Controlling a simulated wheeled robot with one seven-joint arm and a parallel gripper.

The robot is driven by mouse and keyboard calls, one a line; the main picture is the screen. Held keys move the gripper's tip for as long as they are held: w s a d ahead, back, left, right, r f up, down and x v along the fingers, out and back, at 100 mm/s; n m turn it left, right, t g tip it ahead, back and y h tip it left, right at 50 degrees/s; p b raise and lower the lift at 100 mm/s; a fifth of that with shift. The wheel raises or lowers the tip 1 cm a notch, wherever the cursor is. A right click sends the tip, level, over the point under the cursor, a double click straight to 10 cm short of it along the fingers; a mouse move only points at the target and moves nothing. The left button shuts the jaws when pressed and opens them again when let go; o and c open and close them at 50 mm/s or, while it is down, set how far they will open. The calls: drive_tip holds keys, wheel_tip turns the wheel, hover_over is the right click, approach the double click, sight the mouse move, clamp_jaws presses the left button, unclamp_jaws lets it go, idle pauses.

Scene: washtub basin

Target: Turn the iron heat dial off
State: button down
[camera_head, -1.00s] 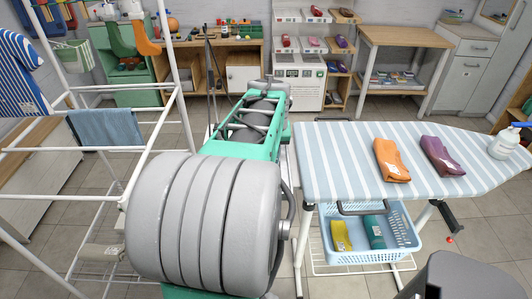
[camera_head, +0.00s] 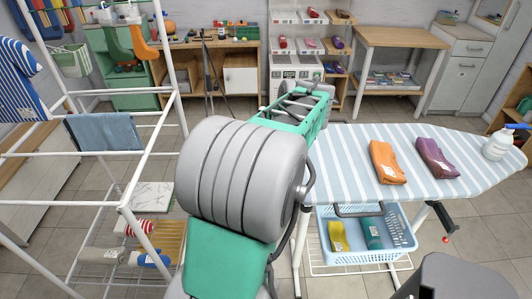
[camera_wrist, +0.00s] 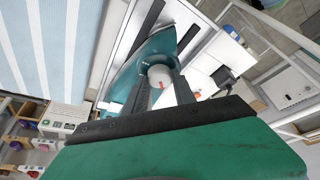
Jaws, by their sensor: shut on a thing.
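In the wrist view, a teal iron (camera_wrist: 178,36) lies on a dark-striped metal rest beside the ironing board. Its round white heat dial (camera_wrist: 158,73) carries a small red mark. The two dark fingers of my gripper (camera_wrist: 161,88) stand on either side of the dial and are shut on it. The dial's printed settings cannot be read. In the head view, my arm hides the iron, the dial and the gripper.
The striped ironing board (camera_head: 345,165) holds an orange folded cloth (camera_head: 387,162), a purple folded cloth (camera_head: 436,157) and a spray bottle (camera_head: 497,143). A blue basket (camera_head: 397,245) sits below. A white drying rack (camera_head: 128,207) stands left. Floor shows between rack and board.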

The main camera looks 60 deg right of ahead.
idle(0.3)
drive_tip(key=c, duration=1.3)
unclamp_jaws()
drive_tip(key=d+p+v, duration=0.1)
drive_tip(key=v, duration=0.6)
drive_tip(key=shift+s+a+r, duration=0.2)
drive_tip(key=shift+a+r, duration=0.15)
drive_tip(key=shift+a, duration=0.15)
